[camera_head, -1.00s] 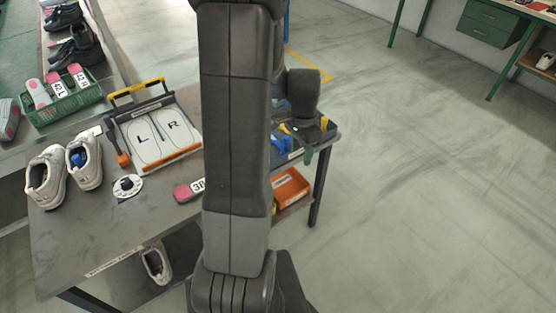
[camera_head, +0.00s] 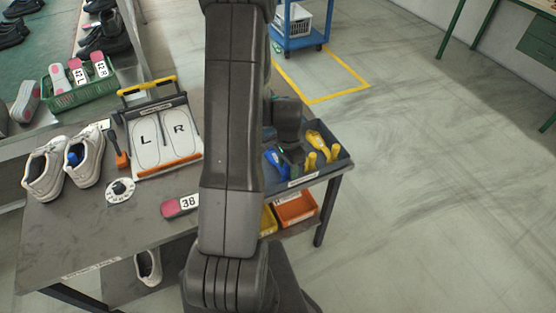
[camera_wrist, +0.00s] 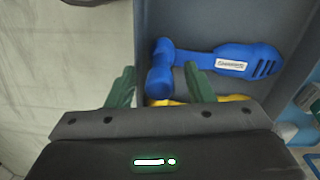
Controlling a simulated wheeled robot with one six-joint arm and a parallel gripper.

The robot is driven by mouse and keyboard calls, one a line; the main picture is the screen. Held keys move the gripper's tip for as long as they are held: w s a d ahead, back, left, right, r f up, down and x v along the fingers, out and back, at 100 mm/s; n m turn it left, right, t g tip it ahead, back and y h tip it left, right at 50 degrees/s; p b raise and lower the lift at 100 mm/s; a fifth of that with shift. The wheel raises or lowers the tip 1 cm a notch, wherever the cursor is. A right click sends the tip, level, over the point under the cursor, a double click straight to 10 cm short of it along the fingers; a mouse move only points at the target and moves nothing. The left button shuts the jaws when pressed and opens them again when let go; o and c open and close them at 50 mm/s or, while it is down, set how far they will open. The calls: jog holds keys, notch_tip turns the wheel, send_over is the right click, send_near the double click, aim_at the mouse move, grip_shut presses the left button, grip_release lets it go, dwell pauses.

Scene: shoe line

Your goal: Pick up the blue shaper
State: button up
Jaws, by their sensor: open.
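The blue shaper (camera_wrist: 240,60) lies in the grey tray (camera_wrist: 210,18) in the wrist view, its rounded heel end toward the left and its long flat end, with a white label, toward the right. In the head view it (camera_head: 274,158) is partly hidden by my arm. My gripper (camera_wrist: 161,86) is open, its green fingers apart and empty. In the wrist picture the shaper's rounded end appears between the fingertips; I cannot tell the height gap. A yellow shaper (camera_wrist: 225,98) lies beside it, partly hidden by my gripper.
Several yellow shapers (camera_head: 322,142) share the tray. Orange (camera_head: 296,208) and yellow (camera_head: 268,222) bins sit below. White shoes (camera_head: 45,172), one with something blue inside, an L/R board (camera_head: 165,140) and a 38 tag (camera_head: 188,203) are on the table (camera_head: 120,235). Floor at right is clear.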

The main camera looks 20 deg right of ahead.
grip_shut()
jog(key=shift+r, duration=0.1)
